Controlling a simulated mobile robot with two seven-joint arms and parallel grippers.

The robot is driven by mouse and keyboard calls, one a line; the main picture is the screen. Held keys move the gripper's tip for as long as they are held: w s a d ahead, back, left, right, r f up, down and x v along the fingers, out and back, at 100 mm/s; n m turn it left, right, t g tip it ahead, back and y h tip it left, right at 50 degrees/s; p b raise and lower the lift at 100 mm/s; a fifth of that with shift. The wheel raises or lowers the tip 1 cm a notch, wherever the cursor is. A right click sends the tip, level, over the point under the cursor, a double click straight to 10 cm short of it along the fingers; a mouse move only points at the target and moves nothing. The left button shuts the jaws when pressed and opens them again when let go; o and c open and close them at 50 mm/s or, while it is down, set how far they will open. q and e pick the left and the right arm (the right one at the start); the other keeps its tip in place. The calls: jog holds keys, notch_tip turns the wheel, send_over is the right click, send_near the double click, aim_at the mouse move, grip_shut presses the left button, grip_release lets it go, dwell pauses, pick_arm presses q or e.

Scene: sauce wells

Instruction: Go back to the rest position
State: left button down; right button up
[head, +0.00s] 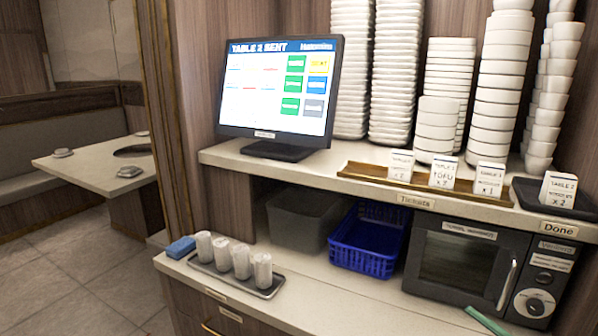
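Neither of my grippers shows in the head view, and no part of my arms can be made out. Whether they are open or shut is hidden. A monitor (279,84) on the upper shelf reads "TABLE 2 SENT". Order tickets stand in a wooden tray (380,176) labelled Tickets. A ticket (558,190) reading "TABLE 2" stands on a dark tray (530,193) above the Done label.
Rolled white towels (240,258) stand on a metal tray (205,265) beside a blue sponge (181,247). A blue basket (366,246), grey bin (300,220) and towel warmer (460,262) sit under the shelf. Bowl stacks (502,80) rise behind. The front counter middle is clear.

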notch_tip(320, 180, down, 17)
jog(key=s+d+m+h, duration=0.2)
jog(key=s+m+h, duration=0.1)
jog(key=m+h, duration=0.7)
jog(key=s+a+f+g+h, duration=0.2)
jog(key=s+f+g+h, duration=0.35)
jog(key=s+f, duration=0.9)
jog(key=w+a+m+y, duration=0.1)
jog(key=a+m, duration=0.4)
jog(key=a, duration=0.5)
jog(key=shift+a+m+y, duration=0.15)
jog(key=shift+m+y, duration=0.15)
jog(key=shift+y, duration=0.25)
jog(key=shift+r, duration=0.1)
